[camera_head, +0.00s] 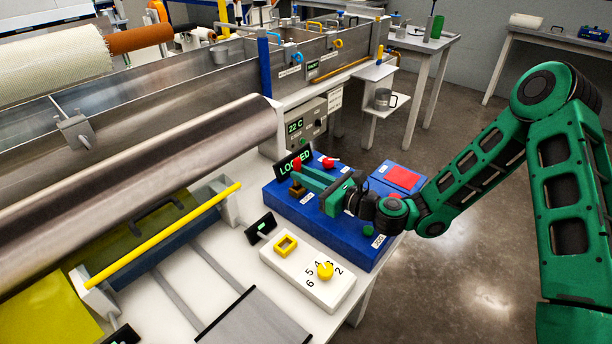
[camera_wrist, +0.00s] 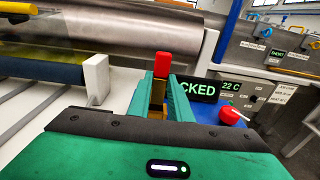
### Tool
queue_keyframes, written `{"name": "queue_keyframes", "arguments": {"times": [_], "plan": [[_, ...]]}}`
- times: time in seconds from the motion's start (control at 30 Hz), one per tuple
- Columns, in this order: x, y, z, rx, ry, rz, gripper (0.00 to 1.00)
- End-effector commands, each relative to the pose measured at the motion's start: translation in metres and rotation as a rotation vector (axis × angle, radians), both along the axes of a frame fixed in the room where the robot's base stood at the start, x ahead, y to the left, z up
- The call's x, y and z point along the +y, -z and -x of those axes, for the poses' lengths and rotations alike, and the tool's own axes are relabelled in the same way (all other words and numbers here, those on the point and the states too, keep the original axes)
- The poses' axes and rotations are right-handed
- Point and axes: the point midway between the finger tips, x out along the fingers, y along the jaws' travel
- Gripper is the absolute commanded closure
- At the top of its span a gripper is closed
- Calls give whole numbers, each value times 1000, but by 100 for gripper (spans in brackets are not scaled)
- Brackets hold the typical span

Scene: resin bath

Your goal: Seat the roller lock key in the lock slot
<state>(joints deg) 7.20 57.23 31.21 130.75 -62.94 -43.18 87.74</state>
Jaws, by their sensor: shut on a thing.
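My gripper (camera_head: 303,181) reaches left over the blue lock panel (camera_head: 289,208). In the wrist view its green fingers (camera_wrist: 160,97) are shut on the roller lock key, whose red top (camera_wrist: 162,66) stands up between the fingertips. A brass-coloured part (camera_wrist: 157,98) shows below the red. In the head view the key's red top (camera_head: 297,164) is small at the fingertips, with a brass block (camera_head: 296,189) just beneath. The lock slot is hidden by the fingers, so I cannot tell how deep the key sits. The display (camera_head: 293,164) beside it reads LOCKED.
A red knob (camera_head: 328,162) is close right of the fingertips; it also shows in the wrist view (camera_wrist: 232,116). A red pad (camera_head: 402,177) lies to the right. A white dial box (camera_head: 308,279) stands in front. The large metal roller (camera_head: 150,150) lies to the left.

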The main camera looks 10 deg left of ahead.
Motion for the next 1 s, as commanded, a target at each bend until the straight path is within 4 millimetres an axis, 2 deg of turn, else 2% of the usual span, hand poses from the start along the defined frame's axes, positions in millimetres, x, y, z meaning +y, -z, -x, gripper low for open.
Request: {"name": "queue_keyframes", "arguments": {"times": [0.37, 1.0], "plan": [[0, 1, 0, 0, -1, 0, 100], [1, 15, 0, 1, -1, -1, 100]]}}
